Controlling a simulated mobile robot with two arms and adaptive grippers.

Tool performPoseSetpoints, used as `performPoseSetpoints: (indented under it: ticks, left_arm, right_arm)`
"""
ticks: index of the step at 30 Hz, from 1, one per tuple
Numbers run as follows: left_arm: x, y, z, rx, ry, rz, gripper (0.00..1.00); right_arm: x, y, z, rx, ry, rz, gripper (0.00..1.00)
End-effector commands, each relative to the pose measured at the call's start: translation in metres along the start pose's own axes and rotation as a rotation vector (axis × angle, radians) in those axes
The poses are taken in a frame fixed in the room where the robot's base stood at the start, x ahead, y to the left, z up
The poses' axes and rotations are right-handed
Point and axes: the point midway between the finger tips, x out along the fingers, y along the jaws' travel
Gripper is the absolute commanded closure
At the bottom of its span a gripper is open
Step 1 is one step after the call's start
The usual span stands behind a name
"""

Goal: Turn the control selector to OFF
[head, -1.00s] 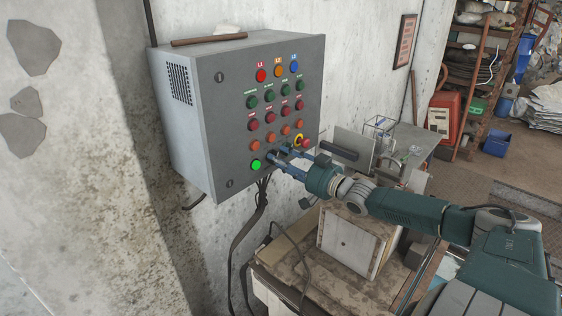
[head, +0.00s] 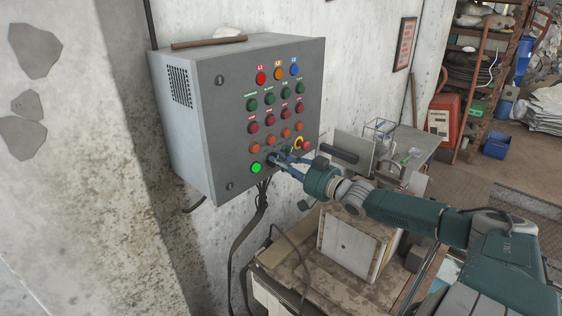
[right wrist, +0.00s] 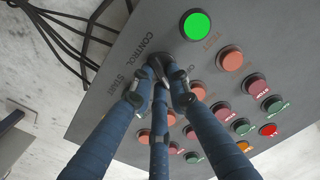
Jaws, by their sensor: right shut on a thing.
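The grey control cabinet (head: 225,120) hangs on the wall in the head view. Its control selector (head: 271,160) is a small dark knob low on the front panel, just right of the lit green lamp (head: 256,166). My right gripper (head: 277,162) reaches it from the right, shut on the selector. In the right wrist view, the blue fingers (right wrist: 160,84) close around the dark selector (right wrist: 144,74), beside the lettering CONTROL and START. The fingers partly hide the knob, so I cannot tell its exact position. My left gripper is not in view.
Black cables (head: 250,230) hang below the cabinet. A worn bench (head: 285,262) with a pale box (head: 350,243) stands under my right arm.

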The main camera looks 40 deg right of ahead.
Motion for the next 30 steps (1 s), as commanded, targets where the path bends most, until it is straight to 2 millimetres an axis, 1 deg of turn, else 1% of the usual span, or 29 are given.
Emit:
performPoseSetpoints:
  ticks: [8,15,24,30]
  left_arm:
    - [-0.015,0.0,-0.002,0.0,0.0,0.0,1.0]
    - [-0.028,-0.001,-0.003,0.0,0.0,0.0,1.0]
    - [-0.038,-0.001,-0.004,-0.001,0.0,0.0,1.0]
    - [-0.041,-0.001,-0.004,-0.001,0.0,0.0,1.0]
  right_arm:
    - [0.0,-0.002,-0.004,-0.149,0.002,0.001,1.0]
    - [0.0,-0.003,-0.004,-0.362,0.001,0.001,1.0]
    - [0.0,-0.004,-0.003,-0.618,0.001,0.002,1.0]
    - [0.0,-0.005,-0.003,-0.745,0.001,0.001,1.0]
